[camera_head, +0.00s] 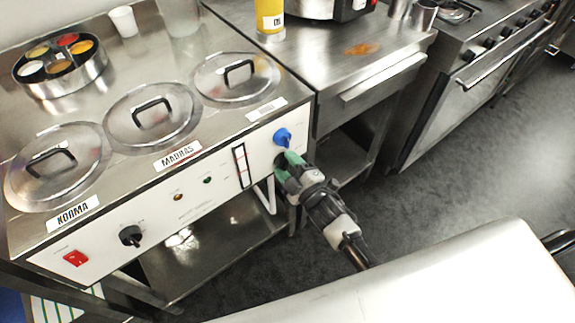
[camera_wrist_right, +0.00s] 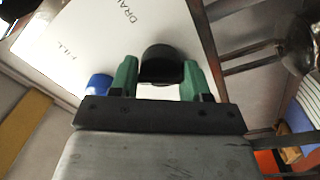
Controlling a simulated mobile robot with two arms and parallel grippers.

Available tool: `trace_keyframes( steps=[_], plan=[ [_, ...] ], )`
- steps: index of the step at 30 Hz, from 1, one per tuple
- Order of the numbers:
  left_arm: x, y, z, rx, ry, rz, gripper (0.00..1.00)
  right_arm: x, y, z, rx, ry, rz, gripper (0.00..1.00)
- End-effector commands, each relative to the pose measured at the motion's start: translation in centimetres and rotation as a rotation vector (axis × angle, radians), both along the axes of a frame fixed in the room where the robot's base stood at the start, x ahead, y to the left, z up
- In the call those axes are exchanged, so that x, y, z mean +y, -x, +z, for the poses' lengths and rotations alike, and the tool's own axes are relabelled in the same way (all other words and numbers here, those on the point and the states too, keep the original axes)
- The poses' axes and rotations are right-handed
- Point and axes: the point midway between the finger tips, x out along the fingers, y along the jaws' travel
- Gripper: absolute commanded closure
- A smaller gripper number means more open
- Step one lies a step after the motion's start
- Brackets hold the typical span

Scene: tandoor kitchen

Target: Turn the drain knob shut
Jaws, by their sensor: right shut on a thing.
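The drain knob (camera_wrist_right: 162,60) is black and sits on the white front panel below the printed word DRAIN in the right wrist view. My right gripper (camera_wrist_right: 160,80) has its green fingers on either side of the knob and is shut on it. In the head view my right gripper (camera_head: 286,164) is at the right end of the panel and mostly hides the drain knob. A blue knob (camera_head: 282,137) is just above my gripper; it also shows in the right wrist view (camera_wrist_right: 98,84) near the word FILL. My left gripper is not in view.
The steel counter holds several lidded wells (camera_head: 152,115) and a round spice tin (camera_head: 63,68). A black knob (camera_head: 131,236) and a red switch (camera_head: 76,258) are farther left on the panel. A steel table (camera_head: 345,42) stands at right. Grey floor (camera_head: 440,190) lies open.

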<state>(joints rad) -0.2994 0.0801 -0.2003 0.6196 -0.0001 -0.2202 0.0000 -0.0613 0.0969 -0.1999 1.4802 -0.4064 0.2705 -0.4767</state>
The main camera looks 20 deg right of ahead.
Motion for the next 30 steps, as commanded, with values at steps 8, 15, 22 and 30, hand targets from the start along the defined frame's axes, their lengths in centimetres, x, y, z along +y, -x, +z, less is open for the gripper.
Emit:
trace_keyframes(
  steps=[8,15,22,30],
  plan=[
    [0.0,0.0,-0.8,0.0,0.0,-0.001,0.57,0.1,0.2,-0.5,-0.07,0.212,0.002,0.77],
    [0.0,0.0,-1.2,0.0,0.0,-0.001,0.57,0.1,0.2,-0.5,-0.113,0.334,0.002,0.77],
    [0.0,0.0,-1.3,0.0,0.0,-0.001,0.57,0.1,0.2,-0.5,-0.133,0.391,0.003,0.77],
    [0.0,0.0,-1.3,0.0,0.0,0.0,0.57,0.1,0.2,-0.6,-0.137,0.407,0.003,0.77]
  ],
)
